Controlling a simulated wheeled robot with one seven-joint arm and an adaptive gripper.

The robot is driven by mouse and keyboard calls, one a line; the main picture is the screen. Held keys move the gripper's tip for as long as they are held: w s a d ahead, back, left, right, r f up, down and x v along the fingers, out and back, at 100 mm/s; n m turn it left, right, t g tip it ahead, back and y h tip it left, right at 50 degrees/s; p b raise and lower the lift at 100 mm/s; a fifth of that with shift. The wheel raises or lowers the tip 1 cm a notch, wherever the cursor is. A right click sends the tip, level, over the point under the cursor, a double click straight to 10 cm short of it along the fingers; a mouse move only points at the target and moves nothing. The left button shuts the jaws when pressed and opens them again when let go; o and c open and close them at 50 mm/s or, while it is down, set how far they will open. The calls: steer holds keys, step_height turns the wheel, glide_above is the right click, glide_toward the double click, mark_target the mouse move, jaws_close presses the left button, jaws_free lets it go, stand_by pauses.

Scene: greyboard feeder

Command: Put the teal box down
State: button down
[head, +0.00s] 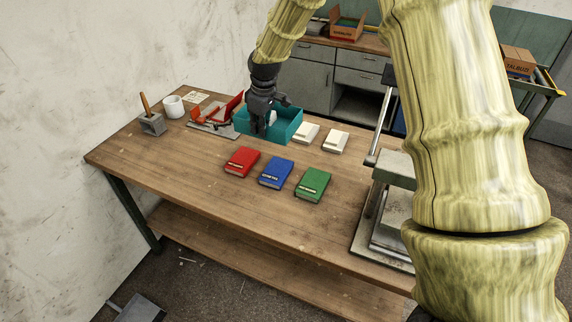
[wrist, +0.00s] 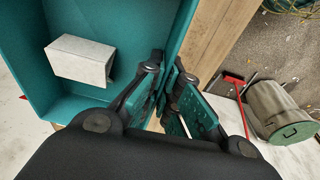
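The teal box (head: 287,131) is an open-topped tray near the back edge of the wooden table. In the wrist view the box (wrist: 135,35) fills the upper left, with a pale grey-white block (wrist: 80,60) inside it. My gripper (head: 261,127) comes down from above at the box's left part. In the wrist view my gripper's fingers (wrist: 168,72) stand on either side of one box wall and are closed on it. The box looks roughly level. I cannot tell whether its underside touches the table (head: 190,176).
Red (head: 242,161), blue (head: 276,172) and green (head: 313,184) books lie in front of the box. Two white blocks (head: 305,132) lie to its right. A red-armed device (head: 215,120) and white mug (head: 174,106) are left. A press (head: 385,215) stands right. The table's front left is clear.

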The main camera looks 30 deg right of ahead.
step_height(320, 180, down, 16)
steer(key=b, duration=1.5)
steer(key=p, duration=0.4)
glide_above(242, 214)
steer(key=shift+s+d+f, duration=0.2)
steer(key=shift+s+f, duration=0.1)
steer(key=shift+f, duration=0.3)
steer(key=shift+f+p, duration=0.8)
steer(key=shift+f, duration=1.05)
steer(key=shift+f, duration=0.15)
steer(key=c, duration=1.6)
jaws_free()
steer(key=shift+c, duration=0.2)
steer(key=shift+s, duration=0.1)
steer(key=shift+r, duration=0.3)
